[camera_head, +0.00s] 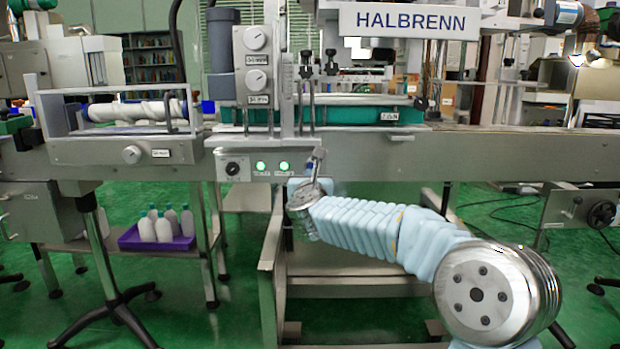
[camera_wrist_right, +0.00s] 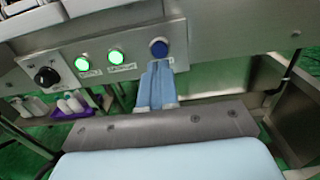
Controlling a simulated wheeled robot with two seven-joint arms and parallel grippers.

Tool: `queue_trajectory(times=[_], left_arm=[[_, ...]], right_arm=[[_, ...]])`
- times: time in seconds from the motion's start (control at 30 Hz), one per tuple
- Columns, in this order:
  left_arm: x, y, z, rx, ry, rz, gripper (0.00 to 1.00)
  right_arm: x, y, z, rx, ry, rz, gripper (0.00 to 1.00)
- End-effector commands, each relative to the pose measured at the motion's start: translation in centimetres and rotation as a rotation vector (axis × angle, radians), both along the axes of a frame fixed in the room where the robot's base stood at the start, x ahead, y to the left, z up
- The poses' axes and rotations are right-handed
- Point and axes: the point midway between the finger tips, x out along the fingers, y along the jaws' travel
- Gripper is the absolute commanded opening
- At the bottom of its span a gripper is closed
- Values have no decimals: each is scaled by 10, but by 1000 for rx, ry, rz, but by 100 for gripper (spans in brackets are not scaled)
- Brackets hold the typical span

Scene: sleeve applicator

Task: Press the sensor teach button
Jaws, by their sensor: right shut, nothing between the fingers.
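A small control panel (camera_wrist_right: 100,60) on the steel machine front carries a black knob, two lit green buttons and a round blue button (camera_wrist_right: 159,48). Their labels are too small to read, so I cannot confirm which is the sensor teach button. In the right wrist view the shut fingertips (camera_wrist_right: 157,64) are just below the blue button. I cannot tell whether they touch it. My left gripper is not in view.
The green buttons (camera_head: 261,167) and the black knob (camera_head: 232,168) are left of my right gripper. A purple crate (camera_head: 157,240) with white bottles stands on a low shelf at left. A conveyor rail (camera_head: 480,150) runs to the right.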

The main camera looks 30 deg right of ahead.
Motion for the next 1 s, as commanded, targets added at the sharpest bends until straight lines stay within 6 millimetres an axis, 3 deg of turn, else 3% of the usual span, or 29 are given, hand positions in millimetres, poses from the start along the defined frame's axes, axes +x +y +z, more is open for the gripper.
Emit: queue_trajectory(times=[0.43,1.0], left_arm=[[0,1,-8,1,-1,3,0],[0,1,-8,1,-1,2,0]], right_arm=[[-59,38,2,-1,-3,4,0],[-65,42,1,0,-1,4,0]])
